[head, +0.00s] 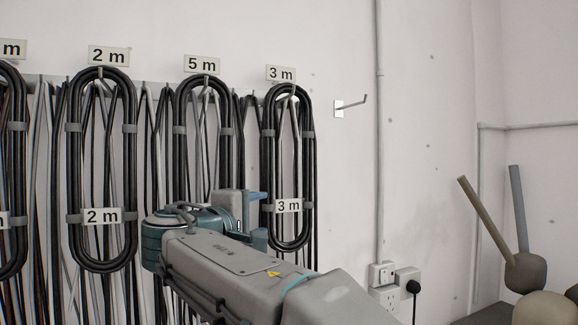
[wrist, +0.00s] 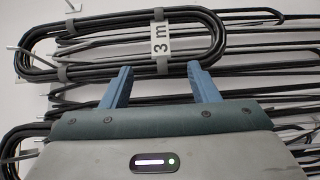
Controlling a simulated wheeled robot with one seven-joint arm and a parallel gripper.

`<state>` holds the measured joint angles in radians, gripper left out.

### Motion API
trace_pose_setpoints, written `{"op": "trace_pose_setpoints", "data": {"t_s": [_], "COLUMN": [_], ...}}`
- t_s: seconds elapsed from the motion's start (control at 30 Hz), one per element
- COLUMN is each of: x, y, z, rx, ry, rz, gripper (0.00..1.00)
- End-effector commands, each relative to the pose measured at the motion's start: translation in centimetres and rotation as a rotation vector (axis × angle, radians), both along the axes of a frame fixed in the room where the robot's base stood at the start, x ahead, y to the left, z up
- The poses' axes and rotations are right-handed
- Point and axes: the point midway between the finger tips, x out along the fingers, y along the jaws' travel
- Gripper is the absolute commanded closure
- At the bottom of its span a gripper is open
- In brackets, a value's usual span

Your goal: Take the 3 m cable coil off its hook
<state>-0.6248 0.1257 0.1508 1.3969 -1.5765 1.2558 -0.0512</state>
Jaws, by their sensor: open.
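The 3 m cable coil (head: 308,150) is a long black loop hanging upright under a "3 m" sign (head: 281,73), with grey ties and a white "3 m" tag (head: 288,206). Its top is at the hook (head: 291,90). In the wrist view the coil (wrist: 205,72) lies sideways across the picture, its tag (wrist: 161,40) just beyond the fingers. My gripper (head: 259,218) is by the coil's lower left side, near the tag. In the wrist view its blue fingers (wrist: 160,82) are apart, with nothing held between them. Whether a fingertip touches the coil I cannot tell.
More coils hang to the left under "5 m" (head: 201,64) and "2 m" (head: 109,56) signs, with loose cables behind. An empty hook (head: 350,103) is on the wall to the right. A pipe (head: 379,150) and sockets (head: 394,285) are further right.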

Motion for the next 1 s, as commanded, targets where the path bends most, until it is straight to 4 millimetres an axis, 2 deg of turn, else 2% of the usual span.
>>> {"op": "trace_pose_setpoints", "data": {"t_s": [0.1, 0.23, 0.53, 0.83, 1.0], "x": [2.3, 4.3, 6.1, 9.3, 9.9], "y": [-1.4, -2.3, -3.3, -5.2, -5.5], "z": [0.3, 0.2, 0.2, 0.3, 0.1], "rx": [-0.001, -0.001, 0.001, 0.001, 0.001], "ry": [0.003, 0.003, 0.003, 0.004, 0.003], "rz": [-0.005, -0.003, -0.001, -0.003, 0.0], "gripper": [0.45, 0.45, 0.45, 0.45, 0.45]}}
